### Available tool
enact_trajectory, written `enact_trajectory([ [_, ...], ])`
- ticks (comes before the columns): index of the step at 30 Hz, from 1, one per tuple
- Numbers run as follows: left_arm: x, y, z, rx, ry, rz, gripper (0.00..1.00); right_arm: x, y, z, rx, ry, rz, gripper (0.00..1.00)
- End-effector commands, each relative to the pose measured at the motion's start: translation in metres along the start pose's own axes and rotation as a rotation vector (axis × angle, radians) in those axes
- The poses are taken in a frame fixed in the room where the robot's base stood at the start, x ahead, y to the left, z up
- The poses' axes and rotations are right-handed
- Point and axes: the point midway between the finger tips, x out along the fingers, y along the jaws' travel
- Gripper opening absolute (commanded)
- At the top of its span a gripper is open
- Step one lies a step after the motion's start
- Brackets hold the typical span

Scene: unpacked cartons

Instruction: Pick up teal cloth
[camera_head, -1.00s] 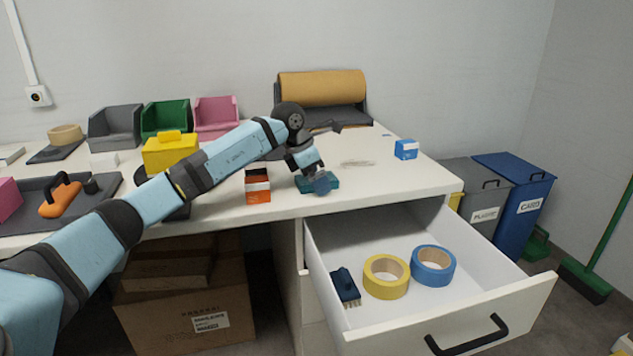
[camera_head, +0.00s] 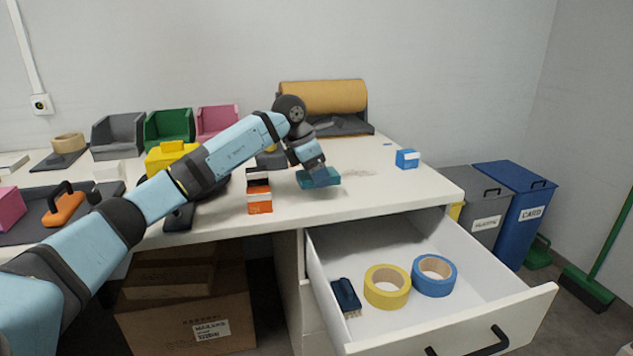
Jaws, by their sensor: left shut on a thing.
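The teal cloth (camera_head: 328,180) is a small folded piece on the white worktop, right of the orange-and-white box, in the head view. My left gripper (camera_head: 318,174) points down at the cloth and is shut on it; its fingertips are largely hidden by the wrist. The cloth appears at worktop height; I cannot tell whether it is clear of the surface. My right gripper is not in view.
An orange-and-white box (camera_head: 259,197) stands close left of the gripper. A blue box (camera_head: 407,159) sits to the right. Below, an open drawer (camera_head: 440,226) holds yellow tape (camera_head: 376,291), blue tape (camera_head: 447,274) and a dark blue brush (camera_head: 345,296).

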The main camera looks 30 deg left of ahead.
Motion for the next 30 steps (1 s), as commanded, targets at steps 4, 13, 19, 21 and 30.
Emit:
enact_trajectory([
  [4,-0.042,0.001,0.018,0.001,-0.003,0.002,0.46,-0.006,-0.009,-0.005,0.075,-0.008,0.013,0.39],
  [13,-0.107,0.000,0.045,0.000,-0.002,0.001,0.46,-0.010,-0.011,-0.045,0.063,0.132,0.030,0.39],
  [19,-0.135,0.000,0.056,0.000,-0.002,0.001,0.46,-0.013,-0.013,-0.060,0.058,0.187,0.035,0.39],
  [21,-0.141,0.000,0.059,-0.001,0.000,0.000,0.46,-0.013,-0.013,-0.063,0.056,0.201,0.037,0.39],
  [30,-0.151,0.000,0.063,0.000,0.000,0.000,0.46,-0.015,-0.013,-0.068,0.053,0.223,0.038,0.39],
])
